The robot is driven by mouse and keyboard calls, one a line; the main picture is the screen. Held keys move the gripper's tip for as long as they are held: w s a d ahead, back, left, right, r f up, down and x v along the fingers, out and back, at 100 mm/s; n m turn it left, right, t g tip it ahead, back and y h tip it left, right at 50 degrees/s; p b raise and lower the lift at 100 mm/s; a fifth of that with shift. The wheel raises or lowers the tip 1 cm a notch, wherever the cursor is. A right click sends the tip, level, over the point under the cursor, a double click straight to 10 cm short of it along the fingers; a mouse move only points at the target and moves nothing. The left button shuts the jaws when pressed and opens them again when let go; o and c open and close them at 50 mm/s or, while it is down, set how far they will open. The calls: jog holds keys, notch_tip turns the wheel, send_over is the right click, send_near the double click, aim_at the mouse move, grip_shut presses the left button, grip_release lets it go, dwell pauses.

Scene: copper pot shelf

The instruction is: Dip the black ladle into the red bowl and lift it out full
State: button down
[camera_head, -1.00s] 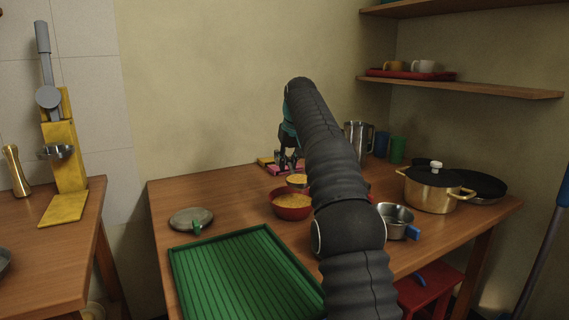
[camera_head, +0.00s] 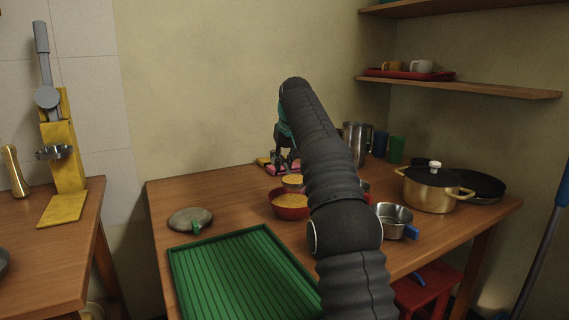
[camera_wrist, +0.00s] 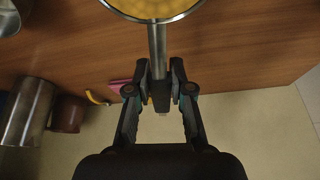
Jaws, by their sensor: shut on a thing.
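The red bowl (camera_head: 289,212) stands on the wooden table, with yellow contents inside. The ladle's round cup, partly cut off at the top of the wrist view, holds yellow contents. In the head view the ladle cup (camera_head: 292,180) shows yellow just above and behind the red bowl's far rim; whether it touches the rim I cannot tell. My gripper (camera_head: 285,165) is partly hidden by my arm there. The red bowl cannot be seen in the wrist view.
A green ribbed tray (camera_head: 245,275) lies in front of the bowl, and a grey lid-like disc (camera_head: 190,219) to its left. A steel pan with blue handle (camera_head: 395,220), a gold pot (camera_head: 432,190) and a steel jug (camera_head: 355,140) stand on the right.

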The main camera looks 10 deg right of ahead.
jog(key=shift+d, duration=0.55)
dwell(1.8)
jog(key=shift+a, duration=0.1)
jog(key=shift+a, duration=0.65)
